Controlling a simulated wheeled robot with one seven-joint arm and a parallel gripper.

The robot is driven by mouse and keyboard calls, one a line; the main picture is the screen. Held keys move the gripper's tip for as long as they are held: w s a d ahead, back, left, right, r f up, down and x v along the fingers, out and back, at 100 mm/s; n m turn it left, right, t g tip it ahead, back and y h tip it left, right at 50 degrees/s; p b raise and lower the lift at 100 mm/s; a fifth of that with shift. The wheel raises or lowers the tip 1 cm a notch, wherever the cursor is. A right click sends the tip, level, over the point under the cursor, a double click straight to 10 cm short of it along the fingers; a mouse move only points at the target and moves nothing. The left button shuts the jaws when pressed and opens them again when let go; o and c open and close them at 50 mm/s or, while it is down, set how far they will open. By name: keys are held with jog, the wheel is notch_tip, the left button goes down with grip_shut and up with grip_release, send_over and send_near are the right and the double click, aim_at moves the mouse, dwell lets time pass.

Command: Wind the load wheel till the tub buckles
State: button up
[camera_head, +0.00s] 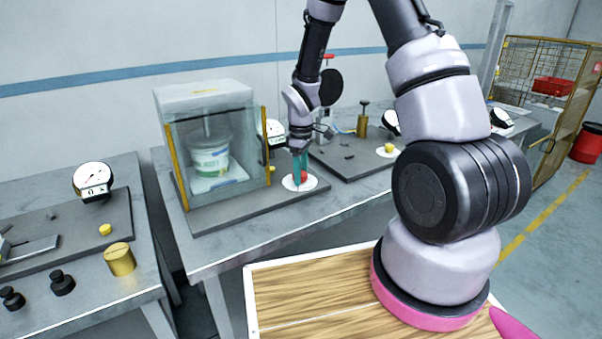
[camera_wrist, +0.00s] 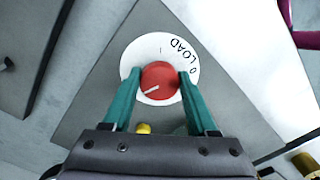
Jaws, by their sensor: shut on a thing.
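The load wheel (camera_wrist: 159,82) is a red knob with a pale line on it, in the middle of a white disc (camera_wrist: 158,49) marked "LOAD" and "0". My gripper (camera_wrist: 158,84) is shut on the knob, one green finger on each side. In the head view my gripper (camera_head: 301,170) points down over the wheel (camera_head: 304,176). The tub (camera_head: 209,153) is white with a green band and stands upright inside a clear test box (camera_head: 206,90), under a press rod. I see no clear buckle in it at this size.
A round gauge (camera_head: 272,131) stands behind the wheel, partly hidden. Left of the box, another bench holds a dial gauge (camera_head: 92,180), a brass cylinder (camera_head: 120,259) and black weights (camera_head: 62,283). Another dial (camera_head: 390,122) and brass piece (camera_head: 362,122) stand to the right.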

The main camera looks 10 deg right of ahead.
jog(key=shift+m, duration=0.3)
jog(key=m, duration=0.3)
jog(key=shift+a+m, duration=0.1)
jog(key=shift+m, duration=1.7)
jog(key=o, duration=1.4)
notch_tip(320, 180, up, 11)
jog(key=shift+f, duration=0.1)
